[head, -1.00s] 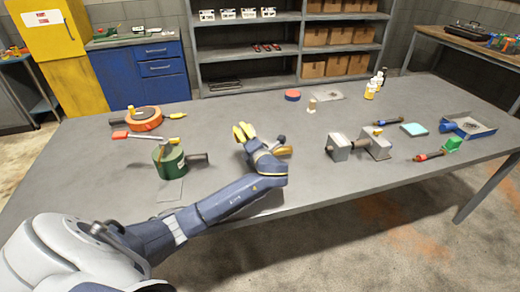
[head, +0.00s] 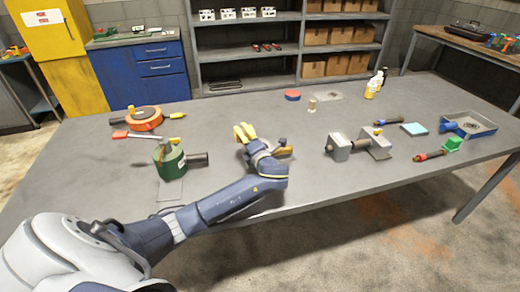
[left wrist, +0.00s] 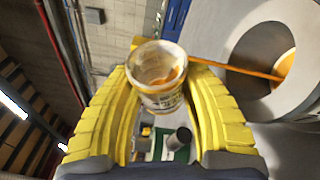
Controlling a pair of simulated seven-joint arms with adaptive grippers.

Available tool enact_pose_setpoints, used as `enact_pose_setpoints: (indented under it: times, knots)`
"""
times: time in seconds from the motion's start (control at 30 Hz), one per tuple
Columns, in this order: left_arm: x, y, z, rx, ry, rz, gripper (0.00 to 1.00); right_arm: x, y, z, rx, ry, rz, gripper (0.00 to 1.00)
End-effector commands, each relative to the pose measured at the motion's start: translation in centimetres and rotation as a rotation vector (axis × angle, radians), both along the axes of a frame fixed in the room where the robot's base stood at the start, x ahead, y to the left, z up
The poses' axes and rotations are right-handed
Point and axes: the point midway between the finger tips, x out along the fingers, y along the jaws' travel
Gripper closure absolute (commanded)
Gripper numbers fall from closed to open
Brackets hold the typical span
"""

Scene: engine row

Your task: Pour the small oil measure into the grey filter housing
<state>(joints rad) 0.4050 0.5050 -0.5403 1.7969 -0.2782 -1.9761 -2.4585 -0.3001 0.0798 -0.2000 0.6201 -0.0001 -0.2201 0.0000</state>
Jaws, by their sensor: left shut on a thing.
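My left gripper (left wrist: 158,100) has yellow fingers shut around the small oil measure (left wrist: 160,100), a pale cup with orange oil inside. The cup is tilted, and a thin orange stream (left wrist: 235,69) runs from its rim to the right. The stream reaches the round opening of the grey filter housing (left wrist: 245,35), where orange shows inside. The measure is beside the housing and apart from it. In the head view my left gripper (head: 243,132) is over the middle of the table; I cannot make out the measure or the stream there. My right gripper is out of view.
A green cylinder with a dark spout (head: 170,161) stands left of my gripper. An orange round reel (head: 144,118) lies behind it. Grey blocks (head: 340,147), a blue tray (head: 478,126) and a yellow bottle (head: 370,90) are to the right. The table's front right is clear.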

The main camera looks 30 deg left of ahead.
Motion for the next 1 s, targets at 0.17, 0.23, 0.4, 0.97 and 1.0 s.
enact_pose_setpoints:
  times: [0.17,0.23,0.4,0.97,1.0]
  knots:
    - [0.08,-0.11,0.1,0.012,0.008,0.0,0.94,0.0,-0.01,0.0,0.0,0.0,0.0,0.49]
    - [0.11,-0.14,0.12,0.017,0.011,0.0,0.94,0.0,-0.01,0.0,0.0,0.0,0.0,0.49]
    - [0.17,-0.21,0.18,0.03,0.019,0.0,0.94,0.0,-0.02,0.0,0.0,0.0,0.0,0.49]
    - [0.36,-0.51,0.36,0.07,0.047,0.0,0.94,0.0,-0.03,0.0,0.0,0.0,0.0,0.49]
    - [0.38,-0.53,0.37,0.072,0.049,0.0,0.94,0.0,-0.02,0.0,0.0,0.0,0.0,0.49]
